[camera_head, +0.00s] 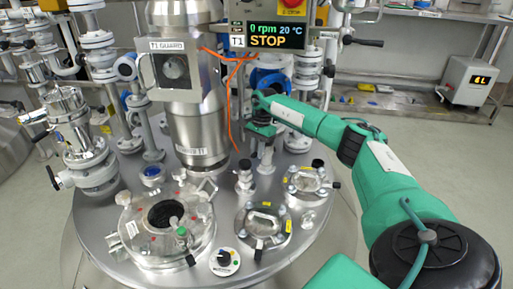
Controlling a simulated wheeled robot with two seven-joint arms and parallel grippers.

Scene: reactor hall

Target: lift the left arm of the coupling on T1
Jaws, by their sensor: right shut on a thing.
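My right gripper (262,128) is at the end of the green arm that comes in from the right. It is over a short upright fitting at the back right of the round steel lid of T1 (108,205). It is shut, and its fingers and wrist hide most of what they hold. This seems to be part of the coupling, at the top of the steel pipe (266,158). I cannot tell the coupling's two arms apart or how far either is raised. My left gripper is not in view.
The tall steel drive housing (198,125) stands left of my gripper, with an orange cable (231,105) between. The T1 display (268,36), reading STOP, hangs above. A blue valve (272,78) is behind.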

